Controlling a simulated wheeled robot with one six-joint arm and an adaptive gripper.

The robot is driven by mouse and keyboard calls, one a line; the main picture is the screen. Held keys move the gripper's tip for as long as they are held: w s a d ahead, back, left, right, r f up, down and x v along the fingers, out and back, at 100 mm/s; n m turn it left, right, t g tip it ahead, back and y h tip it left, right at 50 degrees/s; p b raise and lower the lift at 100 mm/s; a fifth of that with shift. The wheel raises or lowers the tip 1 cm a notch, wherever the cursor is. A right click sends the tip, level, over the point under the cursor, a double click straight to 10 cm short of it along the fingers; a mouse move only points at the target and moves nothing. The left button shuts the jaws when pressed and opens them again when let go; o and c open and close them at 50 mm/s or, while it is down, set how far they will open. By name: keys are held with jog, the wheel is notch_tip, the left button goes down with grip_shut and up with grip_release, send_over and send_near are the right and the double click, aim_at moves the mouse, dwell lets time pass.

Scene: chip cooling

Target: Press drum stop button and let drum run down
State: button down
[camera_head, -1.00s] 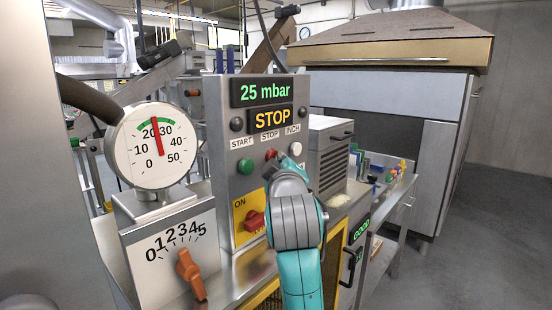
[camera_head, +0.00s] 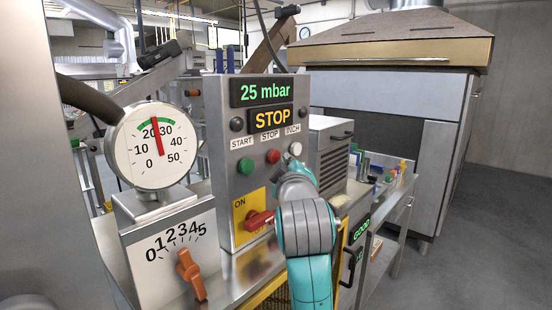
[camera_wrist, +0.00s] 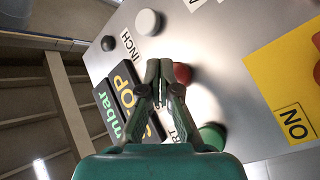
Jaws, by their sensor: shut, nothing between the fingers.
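The control panel (camera_head: 222,130) carries a green START button (camera_head: 246,166), a red STOP button (camera_head: 273,156) and a white INCH button (camera_head: 295,149). Its display (camera_head: 271,119) reads STOP in yellow. My gripper (camera_head: 293,164) is shut and empty, just right of the red button and below the white one in the head view. In the wrist view my shut fingertips (camera_wrist: 160,66) overlap the left edge of the red button (camera_wrist: 183,73). They look apart from it, but the depth gap is hard to judge. The drum itself cannot be made out.
A green display (camera_head: 264,92) reads 25 mbar. A round gauge (camera_head: 151,148) points between 20 and 30. Below it is an orange dial knob (camera_head: 190,272). A red rotary switch (camera_head: 258,219) sits under the buttons. A GOOD sign (camera_head: 360,229) is at the right.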

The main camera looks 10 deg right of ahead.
jog(key=shift+s+d, duration=0.1)
jog(key=s+d, duration=0.1)
jog(key=s, duration=0.1)
jog(key=s+d, duration=0.1)
jog(key=s, duration=0.1)
jog(key=shift+d, duration=0.35)
dwell(0.5)
